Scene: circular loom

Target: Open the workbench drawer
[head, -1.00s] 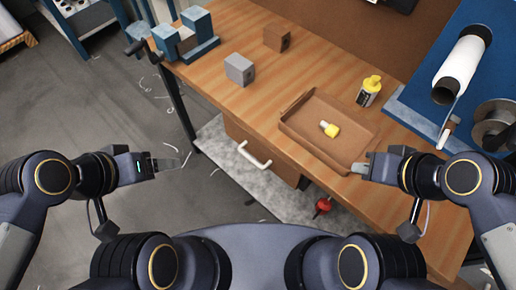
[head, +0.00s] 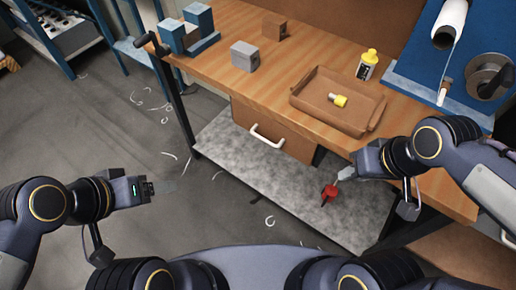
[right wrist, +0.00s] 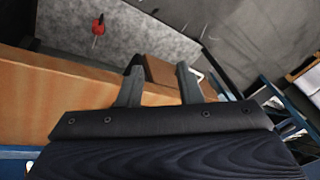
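The workbench drawer (head: 283,141) sits under the left part of the wooden benchtop and looks closed. Its white bar handle (head: 266,137) is on the drawer front. My right gripper (head: 345,174) is in front of the bench's front edge, to the right of the drawer and apart from the handle. In the right wrist view its two fingers (right wrist: 157,80) stand apart with nothing held between them; part of the drawer and white handle (right wrist: 198,77) shows beyond them. My left gripper (head: 165,187) is over the floor at left, away from the bench, its fingers blurred.
On the benchtop are a brown tray (head: 312,108) with a yellow-capped piece, a yellow-topped bottle (head: 367,65), a grey block (head: 245,56) and a blue vise (head: 190,32). Open floor lies at left.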

